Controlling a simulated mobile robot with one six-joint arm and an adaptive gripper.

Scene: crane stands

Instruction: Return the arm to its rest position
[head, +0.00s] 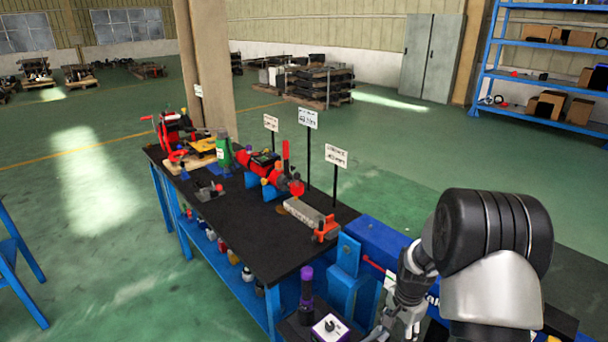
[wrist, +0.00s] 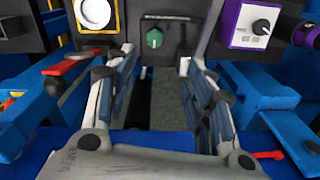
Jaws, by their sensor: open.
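My gripper (wrist: 158,105) is open in the wrist view, its two fingers spread wide with nothing between them. Behind the fingers is a dark panel with a green knob (wrist: 154,38) and a white-ringed round part (wrist: 95,12). In the head view my gripper (head: 405,322) hangs low at the bottom right, beside the blue machine (head: 375,237) at the near end of the workbench. Its fingertips are small and partly cut off at the picture's lower edge there.
A blue-legged workbench (head: 262,262) with a black top carries red tools, a green bottle (head: 223,155) and signs on posts. A box with a knob (head: 330,328) and a purple-topped item (head: 306,284) sit near my gripper. Blue shelving (head: 545,55) stands far right.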

